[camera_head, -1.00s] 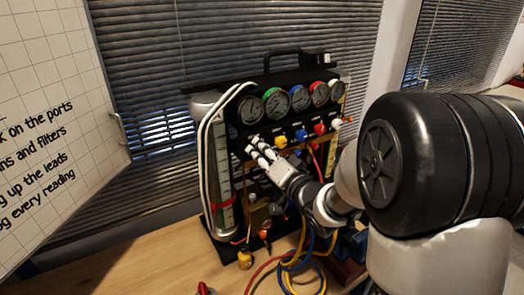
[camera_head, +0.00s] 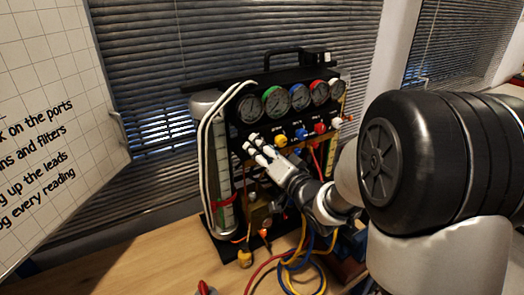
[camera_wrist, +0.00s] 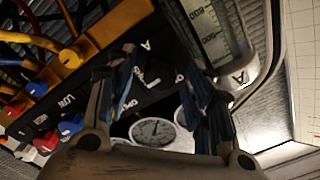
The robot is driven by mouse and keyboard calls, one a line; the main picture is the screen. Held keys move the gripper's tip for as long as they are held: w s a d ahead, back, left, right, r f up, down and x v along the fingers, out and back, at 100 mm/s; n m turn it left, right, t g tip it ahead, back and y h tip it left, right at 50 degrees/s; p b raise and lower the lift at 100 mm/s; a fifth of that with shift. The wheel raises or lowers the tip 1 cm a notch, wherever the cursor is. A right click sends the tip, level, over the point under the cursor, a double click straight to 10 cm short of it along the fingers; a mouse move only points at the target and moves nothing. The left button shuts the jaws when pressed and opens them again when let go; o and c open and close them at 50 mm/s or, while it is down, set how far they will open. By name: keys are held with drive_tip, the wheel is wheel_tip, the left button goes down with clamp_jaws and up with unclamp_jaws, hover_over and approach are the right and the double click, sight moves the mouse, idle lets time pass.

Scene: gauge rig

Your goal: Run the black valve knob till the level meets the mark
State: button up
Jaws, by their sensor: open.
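My gripper (camera_head: 258,142) is open at the upper left of the black gauge panel, below the leftmost gauge. In the wrist view my gripper (camera_wrist: 157,80) has its two fingers apart over the labelled black panel face. The black valve knob cannot be told apart there from the dark panel and fingers. The tall sight tube (camera_head: 226,178) stands at the rig's left side, with a red band (camera_head: 222,201) around its lower part. Its numbered scale (camera_wrist: 210,28) shows at the top of the wrist view. I cannot make out the liquid level.
Several gauges (camera_head: 299,97) line the panel top. A yellow knob (camera_head: 281,140), blue knob (camera_head: 301,133) and red knob (camera_head: 319,128) sit right of my gripper. White hoses (camera_head: 207,150) loop at the left. Coloured hoses (camera_head: 291,270) lie in front. The wooden bench (camera_head: 130,265) is clear at left.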

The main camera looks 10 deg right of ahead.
drive_tip(key=v, duration=0.7)
drive_tip(key=shift+s, duration=0.3)
idle(0.8)
drive_tip(key=s+d+n+g+h, duration=0.2)
drive_tip(key=s+d+g+h, duration=0.3)
drive_tip(key=s+h, duration=0.25)
drive_tip(key=s+a+f+n+g+y, duration=0.1)
drive_tip(key=s+a+f+g, duration=0.1)
drive_tip(key=s, duration=0.8)
drive_tip(key=s+a+f+n+g, duration=0.2)
drive_tip(key=s+a+g, duration=0.2)
drive_tip(key=s, duration=0.7)
drive_tip(key=shift+s+g+y, duration=0.3)
drive_tip(key=shift+g+y, duration=0.05)
drive_tip(key=shift+g, duration=0.35)
